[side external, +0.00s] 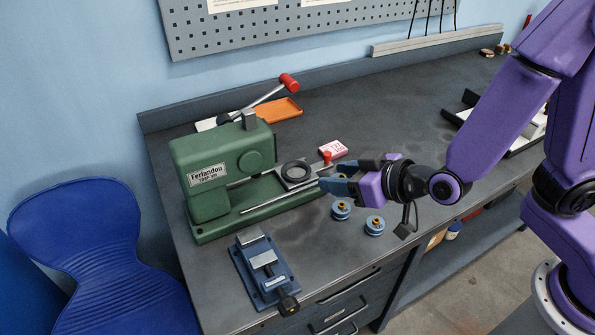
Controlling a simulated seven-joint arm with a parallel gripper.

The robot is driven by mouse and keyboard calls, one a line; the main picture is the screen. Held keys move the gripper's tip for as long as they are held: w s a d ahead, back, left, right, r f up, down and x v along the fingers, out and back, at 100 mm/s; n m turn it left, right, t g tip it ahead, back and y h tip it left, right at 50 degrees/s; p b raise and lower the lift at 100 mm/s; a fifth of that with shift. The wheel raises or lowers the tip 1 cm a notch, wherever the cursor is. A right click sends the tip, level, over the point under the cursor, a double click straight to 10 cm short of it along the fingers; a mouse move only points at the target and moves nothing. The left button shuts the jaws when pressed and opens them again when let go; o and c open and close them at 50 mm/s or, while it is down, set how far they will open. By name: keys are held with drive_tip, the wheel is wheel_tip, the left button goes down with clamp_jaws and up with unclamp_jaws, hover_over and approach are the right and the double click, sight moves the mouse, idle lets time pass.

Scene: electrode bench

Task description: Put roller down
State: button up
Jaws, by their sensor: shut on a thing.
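My gripper (326,184) is at the right end of the green machine, above the bench, with its fingers pointing left. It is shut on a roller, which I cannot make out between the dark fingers. A metal rod of the machine ends close to the fingertips; I cannot tell if they touch. Two blue rollers with brass-coloured centres, one to the left (341,210) and one to the right (375,226), stand on the bench below and in front of my gripper. They are apart from each other.
A blue vise (263,271) stands at the front left. The grey bench (390,100) is clear at the back middle.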

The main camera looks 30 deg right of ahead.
drive_tip(key=w+d+r+n+g+y, duration=0.1)
drive_tip(key=w+d+r+n+y, duration=0.1)
drive_tip(key=w+d+r, duration=0.1)
wheel_tip(320, 180, up, 2)
drive_tip(key=shift+w+d+r+n, duration=0.2)
drive_tip(key=shift+d+r+n, duration=0.1)
drive_tip(key=shift+d, duration=0.6)
hover_over(296, 172)
drive_tip(key=f, duration=0.9)
drive_tip(key=shift+s+d+f, duration=0.1)
drive_tip(key=shift+s+f, duration=0.05)
drive_tip(key=shift+s, duration=0.15)
drive_tip(key=shift+w+f, duration=0.1)
drive_tip(key=shift+f, duration=0.15)
drive_tip(key=shift+w+f, duration=0.15)
drive_tip(key=shift+f, duration=1.45)
drive_tip(key=shift+f, duration=0.3)
